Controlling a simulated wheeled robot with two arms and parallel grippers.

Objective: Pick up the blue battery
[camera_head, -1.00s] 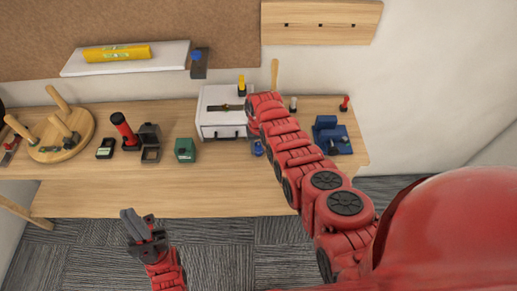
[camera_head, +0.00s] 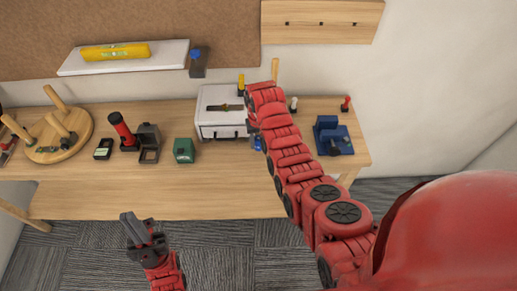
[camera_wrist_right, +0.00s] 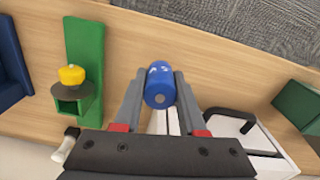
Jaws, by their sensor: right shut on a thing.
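The blue battery (camera_wrist_right: 160,86) is between the two grey fingers of my right gripper (camera_wrist_right: 160,76) in the right wrist view, with one round end facing the camera. The fingers are shut on its sides. In the head view the blue battery (camera_head: 258,142) is a small blue patch beside my red right arm, in front of the white box. That arm hides most of the right gripper there. Whether the battery clears the tabletop is hard to tell. My left gripper (camera_head: 133,226) is low at the left, apart from the battery; its finger gap is unclear.
The white box (camera_head: 222,131) stands close behind the battery. A green block (camera_head: 184,150), a red-handled flashlight (camera_head: 122,128) and a round wooden peg base (camera_head: 78,141) are further left. A blue vise-like tool (camera_head: 333,138) is to the right. The table's front (camera_head: 200,202) is clear.

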